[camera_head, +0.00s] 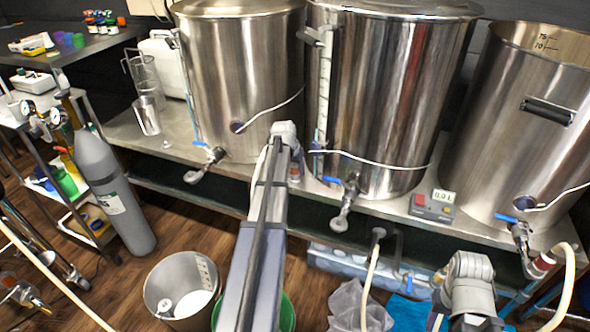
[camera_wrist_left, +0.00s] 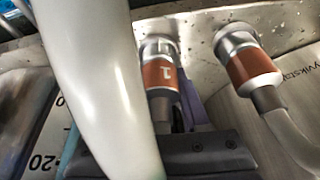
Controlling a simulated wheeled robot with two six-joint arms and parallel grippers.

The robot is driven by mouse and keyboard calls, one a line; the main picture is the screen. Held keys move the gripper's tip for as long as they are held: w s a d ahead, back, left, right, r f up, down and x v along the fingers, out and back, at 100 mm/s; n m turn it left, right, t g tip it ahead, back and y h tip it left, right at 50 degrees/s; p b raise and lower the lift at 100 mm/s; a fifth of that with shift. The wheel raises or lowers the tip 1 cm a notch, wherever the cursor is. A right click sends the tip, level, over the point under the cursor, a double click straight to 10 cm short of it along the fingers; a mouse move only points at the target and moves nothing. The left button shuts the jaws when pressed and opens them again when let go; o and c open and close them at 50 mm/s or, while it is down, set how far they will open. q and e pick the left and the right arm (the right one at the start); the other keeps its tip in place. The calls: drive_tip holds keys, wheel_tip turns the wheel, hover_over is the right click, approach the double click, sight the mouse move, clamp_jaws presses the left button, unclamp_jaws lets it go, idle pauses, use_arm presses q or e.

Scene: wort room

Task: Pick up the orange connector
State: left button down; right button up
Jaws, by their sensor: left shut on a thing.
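An orange-banded connector marked 1 (camera_wrist_left: 160,75) with a metal collar is in the middle of the left wrist view. Its lower end goes in behind the dark body of my left gripper (camera_wrist_left: 185,150), which is shut on it. A second orange-banded connector (camera_wrist_left: 250,66) stands to the right of it, on a pale hose. In the head view my left gripper (camera_head: 291,157) is at the bench's front edge, between two kettles, with a bit of orange (camera_head: 294,173) beside it. My right arm's end shows at lower right; its fingers cannot be made out.
Steel kettles (camera_head: 240,80) with blue-handled valves stand on the bench (camera_head: 120,125). A pale hose crosses close in front of the left wrist camera. A steel bucket (camera_head: 160,300) and grey gas cylinder (camera_head: 105,185) stand on the floor at left. A red-grey controller (camera_head: 432,206) sits at right.

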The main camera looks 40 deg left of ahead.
use_arm(q)
drive_tip(key=shift+r, duration=0.15)
wheel_tip(320, 180, up, 18)
drive_tip(key=p, duration=1.8)
wheel_tip(320, 180, up, 4)
drive_tip(key=p, duration=0.4)
drive_tip(key=shift+r, duration=0.15)
drive_tip(key=shift+d, duration=0.1)
idle(0.6)
